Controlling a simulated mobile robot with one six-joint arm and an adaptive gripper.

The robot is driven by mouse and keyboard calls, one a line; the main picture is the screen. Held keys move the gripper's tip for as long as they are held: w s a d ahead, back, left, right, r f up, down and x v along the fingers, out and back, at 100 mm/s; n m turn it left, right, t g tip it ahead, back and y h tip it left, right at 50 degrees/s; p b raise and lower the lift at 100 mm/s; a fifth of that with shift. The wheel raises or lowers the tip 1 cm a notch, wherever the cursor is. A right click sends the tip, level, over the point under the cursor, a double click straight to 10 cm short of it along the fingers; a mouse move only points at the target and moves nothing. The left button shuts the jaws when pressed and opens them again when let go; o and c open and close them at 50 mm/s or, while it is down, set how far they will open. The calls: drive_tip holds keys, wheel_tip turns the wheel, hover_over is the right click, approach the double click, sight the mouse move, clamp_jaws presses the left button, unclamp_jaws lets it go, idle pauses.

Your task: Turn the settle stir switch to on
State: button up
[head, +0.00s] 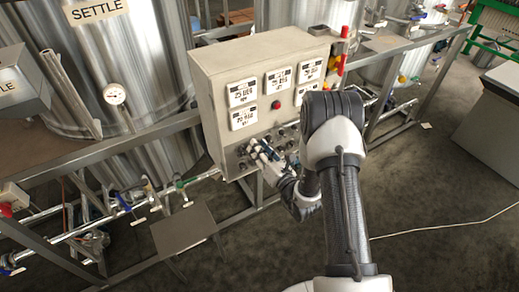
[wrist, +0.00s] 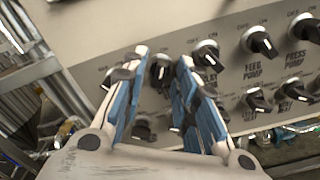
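The control box (head: 212,95) is a beige cabinet with rows of black rotary switches low on its front. My gripper (head: 258,148) is at these switches in the head view and hides some of them. In the wrist view my gripper (wrist: 163,60) is open, with its blue-padded fingers pointing at the panel. A black knob (wrist: 160,72) shows between the fingertips; I cannot tell whether they touch it. Its label is hidden, so I cannot confirm that it is the settle stir switch. A metal tank marked SETTLE (head: 100,35) stands at the left.
Close to the right finger is another knob (wrist: 206,53). The feed pump knob (wrist: 260,43) and press pump knob (wrist: 305,30) lie further right, with more knobs below. Pipes and valves (head: 120,205) run low at the left. A small metal plate (head: 183,228) stands below the box.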

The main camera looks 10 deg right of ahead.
drive_tip(key=v, duration=1.2)
idle(0.4)
